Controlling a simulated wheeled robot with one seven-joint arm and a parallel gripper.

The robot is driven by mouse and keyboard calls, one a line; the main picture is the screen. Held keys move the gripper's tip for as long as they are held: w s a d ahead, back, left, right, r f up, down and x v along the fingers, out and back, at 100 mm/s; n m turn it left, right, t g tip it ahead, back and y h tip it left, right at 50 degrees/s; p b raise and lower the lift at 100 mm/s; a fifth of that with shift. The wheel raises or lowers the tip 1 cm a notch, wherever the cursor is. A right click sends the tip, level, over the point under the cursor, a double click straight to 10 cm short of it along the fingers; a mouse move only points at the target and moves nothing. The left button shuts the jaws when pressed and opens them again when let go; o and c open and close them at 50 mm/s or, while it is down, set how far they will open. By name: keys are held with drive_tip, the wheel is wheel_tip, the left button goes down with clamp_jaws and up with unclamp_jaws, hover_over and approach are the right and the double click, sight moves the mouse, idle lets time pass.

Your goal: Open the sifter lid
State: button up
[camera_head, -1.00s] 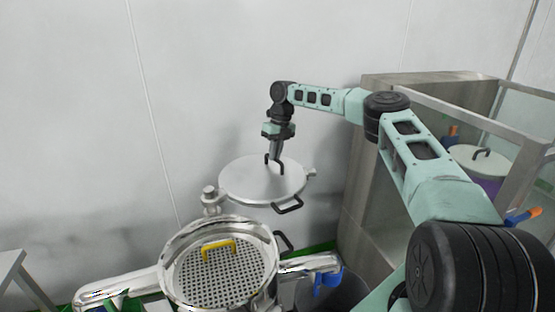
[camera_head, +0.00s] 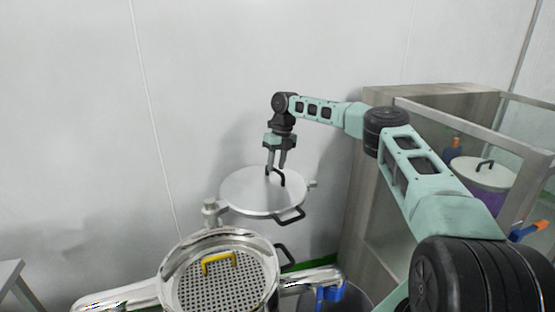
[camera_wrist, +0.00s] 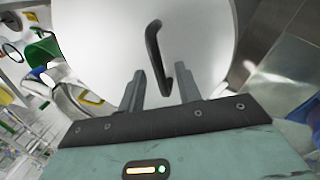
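The sifter lid (camera_head: 245,195) is a round, pale metal disc swung off to the far side of the sifter (camera_head: 172,257), beside a hinge post (camera_head: 209,212). The sifter's opening is uncovered and shows a perforated screen (camera_head: 205,290) with a yellow handle (camera_head: 219,258). My gripper (camera_head: 276,167) is above the lid at its black top handle (camera_head: 283,178). In the wrist view my gripper (camera_wrist: 161,84) has its two fingers apart, with the lid's black handle (camera_wrist: 155,48) running between and beyond them. The fingers do not appear to press on the handle.
A second black handle (camera_head: 290,216) sits on the lid's near edge. To the right stands a metal cabinet (camera_head: 352,190) with a clear-sided part holding a lidded container (camera_head: 484,172). A white wall is close behind the lid. A grey table (camera_head: 8,272) is at lower left.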

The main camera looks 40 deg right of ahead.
wheel_tip(320, 180, up, 7)
drive_tip(key=d+p, duration=0.1)
drive_tip(key=p, duration=0.2)
drive_tip(key=shift+d+p, duration=0.2)
drive_tip(key=shift+p, duration=0.2)
idle(0.4)
